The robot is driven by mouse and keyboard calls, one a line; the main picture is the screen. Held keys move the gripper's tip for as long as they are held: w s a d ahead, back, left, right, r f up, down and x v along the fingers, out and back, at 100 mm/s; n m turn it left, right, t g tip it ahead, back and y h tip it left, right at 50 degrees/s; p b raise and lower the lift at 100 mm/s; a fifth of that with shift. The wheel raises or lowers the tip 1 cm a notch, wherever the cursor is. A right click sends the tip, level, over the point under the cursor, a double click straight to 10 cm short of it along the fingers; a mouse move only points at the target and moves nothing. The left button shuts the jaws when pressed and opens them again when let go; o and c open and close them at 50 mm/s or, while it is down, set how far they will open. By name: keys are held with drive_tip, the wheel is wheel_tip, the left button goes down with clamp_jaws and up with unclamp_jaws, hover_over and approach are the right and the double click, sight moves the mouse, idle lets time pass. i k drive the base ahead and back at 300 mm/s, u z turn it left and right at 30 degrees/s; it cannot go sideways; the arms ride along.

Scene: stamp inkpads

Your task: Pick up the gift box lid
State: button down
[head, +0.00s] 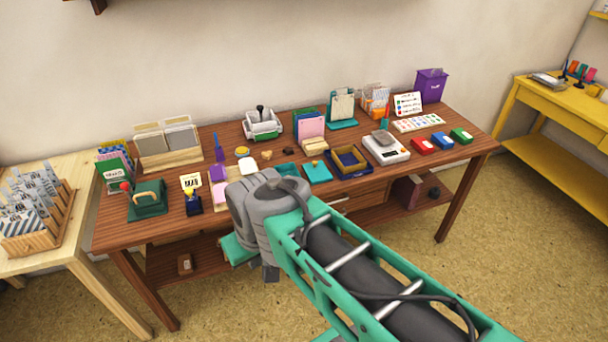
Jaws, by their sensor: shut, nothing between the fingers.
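My gripper (270,273) shows only in part, below my grey wrist and in front of the table's front edge. It is shut and empty, apart from the teal piece. My wrist and arm hide part of the table's front middle.
Left of my wrist are a pink and purple pad group (219,182) and a green stamp holder (147,200). A white scale (386,148) and red, blue and green inkpads stand to the right. A pale side table (30,265) is left, a yellow one (560,115) right.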

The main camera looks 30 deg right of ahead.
sight(317, 172)
drive_tip(key=z, duration=0.3)
drive_tip(key=k, duration=0.5)
drive_tip(key=z, duration=0.85)
drive_tip(key=i, duration=0.9)
drive_tip(key=u, duration=1)
drive_tip(key=i, duration=0.65)
drive_tip(key=u, duration=0.7)
